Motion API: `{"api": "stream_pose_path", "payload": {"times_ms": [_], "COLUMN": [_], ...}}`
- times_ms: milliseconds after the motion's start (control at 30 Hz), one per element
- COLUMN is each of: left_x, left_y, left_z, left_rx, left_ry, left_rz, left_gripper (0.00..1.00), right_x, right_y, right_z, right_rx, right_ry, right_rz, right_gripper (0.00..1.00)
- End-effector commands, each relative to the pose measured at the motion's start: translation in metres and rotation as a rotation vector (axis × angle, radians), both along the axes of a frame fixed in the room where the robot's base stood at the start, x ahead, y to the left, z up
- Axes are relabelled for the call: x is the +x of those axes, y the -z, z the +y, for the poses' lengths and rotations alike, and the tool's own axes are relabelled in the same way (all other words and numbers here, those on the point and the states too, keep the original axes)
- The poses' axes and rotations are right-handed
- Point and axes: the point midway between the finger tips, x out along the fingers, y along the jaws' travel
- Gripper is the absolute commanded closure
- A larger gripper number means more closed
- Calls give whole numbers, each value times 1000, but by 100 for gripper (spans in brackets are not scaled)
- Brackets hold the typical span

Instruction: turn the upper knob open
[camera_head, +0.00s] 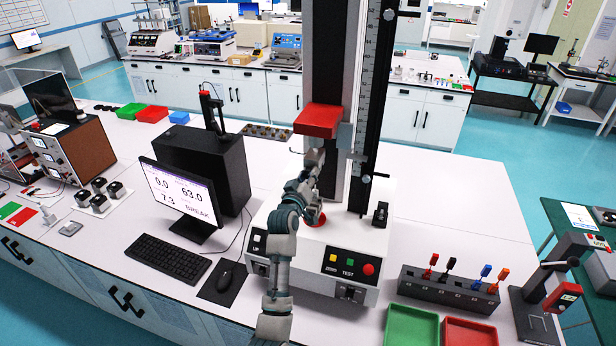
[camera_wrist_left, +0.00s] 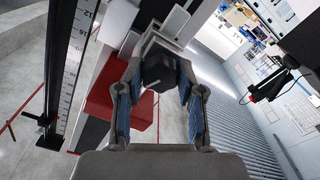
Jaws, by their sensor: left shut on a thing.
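The insertion tester (camera_head: 335,50) stands on the bench, with a dark column, a scale and a red block (camera_head: 318,120). My left gripper (camera_head: 314,158) is just below the red block, at the front of the column. In the left wrist view my left gripper (camera_wrist_left: 160,80) has its blue-padded fingers on both sides of a black knob (camera_wrist_left: 158,68) with a white line, shut on it. The red block (camera_wrist_left: 118,95) lies behind the fingers there. In the head view the knob is hidden by the gripper. My right gripper is not in view.
A white base (camera_head: 350,245) with coloured buttons and a red disc (camera_head: 316,219) lies below my gripper. The scale bar (camera_head: 372,110) runs close on the right. A monitor (camera_head: 180,195) stands left. A rack (camera_head: 450,290) and trays are at front right.

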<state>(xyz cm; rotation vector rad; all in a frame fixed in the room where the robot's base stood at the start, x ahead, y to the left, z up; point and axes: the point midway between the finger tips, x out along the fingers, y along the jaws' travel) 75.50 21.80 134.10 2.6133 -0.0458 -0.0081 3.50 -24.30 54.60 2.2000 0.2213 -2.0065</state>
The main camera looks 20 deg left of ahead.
Motion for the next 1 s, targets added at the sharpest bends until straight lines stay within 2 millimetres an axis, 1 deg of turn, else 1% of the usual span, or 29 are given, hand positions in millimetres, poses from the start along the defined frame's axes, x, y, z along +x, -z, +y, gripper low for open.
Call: {"api": "stream_pose_path", "payload": {"times_ms": [33,300,500,700,1000], "left_x": [1,1,1,1,1], "left_y": [10,10,10,10,10], "left_z": [-2,-3,-2,-2,-1], "left_rx": [-44,-263,-377,-442,-471], "left_ry": [6,4,3,2,1], "left_rz": [23,30,34,36,37], "left_gripper": [97,97,97,97,97], "right_x": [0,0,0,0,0], "right_y": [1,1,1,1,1], "right_z": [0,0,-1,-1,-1], "right_rx": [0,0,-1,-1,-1], "right_ry": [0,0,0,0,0], "right_rz": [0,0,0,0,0], "right_gripper": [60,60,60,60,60]}}
